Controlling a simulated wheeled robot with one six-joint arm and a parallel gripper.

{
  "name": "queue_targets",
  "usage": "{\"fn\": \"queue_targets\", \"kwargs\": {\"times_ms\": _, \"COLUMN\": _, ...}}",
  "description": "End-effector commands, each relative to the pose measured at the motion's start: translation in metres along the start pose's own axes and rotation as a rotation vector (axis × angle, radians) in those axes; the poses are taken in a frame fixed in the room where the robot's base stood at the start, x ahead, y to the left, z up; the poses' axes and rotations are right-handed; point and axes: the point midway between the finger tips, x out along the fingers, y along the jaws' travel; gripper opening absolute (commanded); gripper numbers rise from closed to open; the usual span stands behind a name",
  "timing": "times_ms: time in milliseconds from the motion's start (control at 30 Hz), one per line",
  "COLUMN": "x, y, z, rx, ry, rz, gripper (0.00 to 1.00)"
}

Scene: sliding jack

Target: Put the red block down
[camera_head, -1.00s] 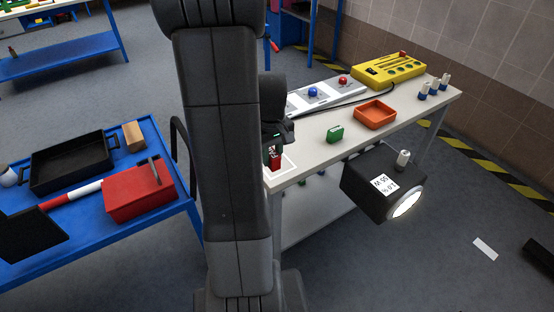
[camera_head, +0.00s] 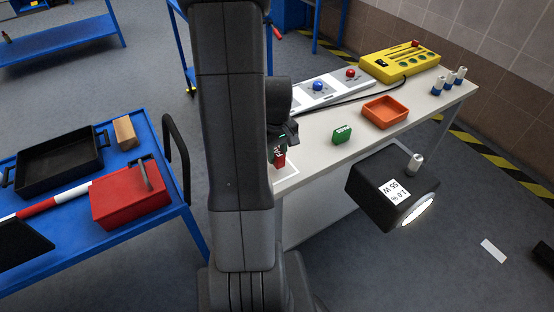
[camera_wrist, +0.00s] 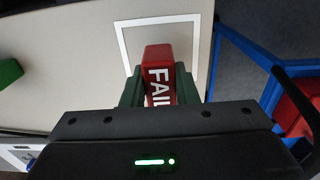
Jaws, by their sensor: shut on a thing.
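The red block (camera_wrist: 158,72) with white letters reading "FAIL" is between the two green fingers of my gripper (camera_wrist: 160,85) in the wrist view. The fingers are shut on its sides. In the head view the red block (camera_head: 280,157) hangs under my gripper (camera_head: 279,150) at the near left end of the white table (camera_head: 330,162). A white square outline (camera_wrist: 125,40) on the table top lies below and beyond the block in the wrist view. I cannot tell whether the block touches the table.
A green block (camera_head: 342,135) and an orange tray (camera_head: 385,111) stand on the table to the right. A yellow control box (camera_head: 402,62) is at the back. A blue bench (camera_head: 160,215) stands at left.

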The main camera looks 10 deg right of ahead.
Motion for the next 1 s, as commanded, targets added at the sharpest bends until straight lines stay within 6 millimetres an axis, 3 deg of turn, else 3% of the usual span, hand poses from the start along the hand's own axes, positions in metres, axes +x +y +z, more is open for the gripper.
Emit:
{"fn": "queue_targets", "kwargs": {"times_ms": 167, "x": 0.026, "y": -0.001, "z": 0.001, "rx": 0.0, "ry": -0.004, "rz": -0.002, "gripper": 0.04}}
{"fn": "queue_targets", "kwargs": {"times_ms": 533, "x": 0.031, "y": 0.0, "z": 0.0, "rx": 0.0, "ry": -0.001, "rz": 0.0, "gripper": 0.04}}
{"fn": "queue_targets", "kwargs": {"times_ms": 567, "x": 0.031, "y": 0.0, "z": 0.0, "rx": 0.0, "ry": -0.001, "rz": 0.0, "gripper": 0.29}}
{"fn": "queue_targets", "kwargs": {"times_ms": 667, "x": 0.03, "y": 0.0, "z": 0.0, "rx": 0.0, "ry": -0.001, "rz": 0.0, "gripper": 0.48}}
{"fn": "queue_targets", "kwargs": {"times_ms": 1000, "x": 0.027, "y": 0.0, "z": 0.0, "rx": 0.0, "ry": -0.001, "rz": 0.0, "gripper": 0.48}}
